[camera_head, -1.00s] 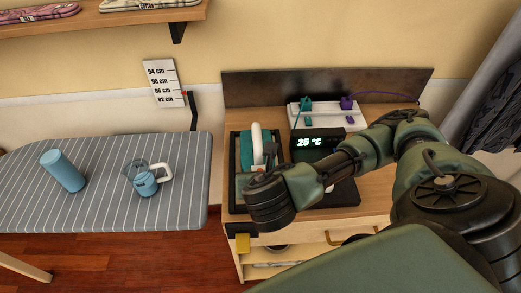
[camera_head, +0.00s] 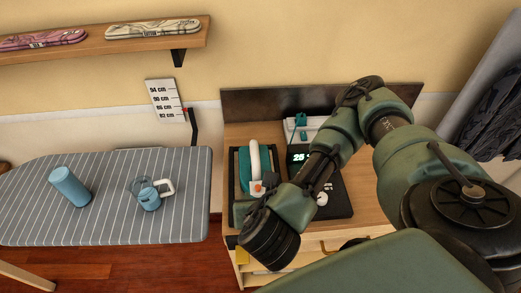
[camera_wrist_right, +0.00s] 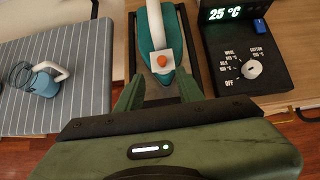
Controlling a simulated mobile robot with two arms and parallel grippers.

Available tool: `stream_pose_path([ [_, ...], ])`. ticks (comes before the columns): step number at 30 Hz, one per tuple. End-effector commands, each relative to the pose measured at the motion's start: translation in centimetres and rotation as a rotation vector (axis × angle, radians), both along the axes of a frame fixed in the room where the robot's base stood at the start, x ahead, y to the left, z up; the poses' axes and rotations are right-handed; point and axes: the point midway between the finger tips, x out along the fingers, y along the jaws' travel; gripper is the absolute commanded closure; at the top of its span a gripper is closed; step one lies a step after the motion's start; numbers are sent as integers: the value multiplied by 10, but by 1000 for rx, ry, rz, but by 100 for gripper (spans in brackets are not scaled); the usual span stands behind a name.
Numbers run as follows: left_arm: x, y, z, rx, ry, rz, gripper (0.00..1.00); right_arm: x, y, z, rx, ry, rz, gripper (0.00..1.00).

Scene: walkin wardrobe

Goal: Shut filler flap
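A teal and white iron (camera_head: 255,160) rests in a dark tray (camera_head: 234,165) on the wooden cabinet. In the right wrist view the iron's white handle (camera_wrist_right: 155,22) points away from me. A white piece with an orange knob (camera_wrist_right: 162,62), apparently the filler flap, is at its near end; I cannot tell whether it is fully down. It also shows in the head view (camera_head: 257,188). My right gripper (camera_wrist_right: 159,88) is open, its two green fingers apart on either side below the white piece, with nothing held. My left gripper is not in view.
A black control box (camera_wrist_right: 245,65) with a "25 °C" display and a white dial stands right of the iron. Left, a striped ironing board (camera_head: 105,215) carries a blue cylinder (camera_head: 69,186) and a blue jug (camera_head: 148,195). A wall shelf (camera_head: 90,45) is above.

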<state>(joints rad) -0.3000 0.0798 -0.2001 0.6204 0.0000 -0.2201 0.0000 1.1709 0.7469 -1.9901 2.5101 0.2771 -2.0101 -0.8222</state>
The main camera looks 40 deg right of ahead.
Motion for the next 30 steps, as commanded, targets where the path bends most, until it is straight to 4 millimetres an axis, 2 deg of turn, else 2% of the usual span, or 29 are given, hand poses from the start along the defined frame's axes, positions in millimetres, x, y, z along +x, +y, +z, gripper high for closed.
stream_pose_path([
  [1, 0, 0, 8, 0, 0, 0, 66, -1, 2, 7, -2, -3, 6, 63],
  [6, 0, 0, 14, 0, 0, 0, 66, -6, 1, 10, -7, -4, -1, 63],
  [26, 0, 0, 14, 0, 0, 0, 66, -8, 1, 10, -8, -3, -4, 63],
  [28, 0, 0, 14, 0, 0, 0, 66, -9, 6, 8, 10, -1, -5, 63],
  [30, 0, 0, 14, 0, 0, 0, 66, -13, 20, 4, 64, 8, -8, 63],
])
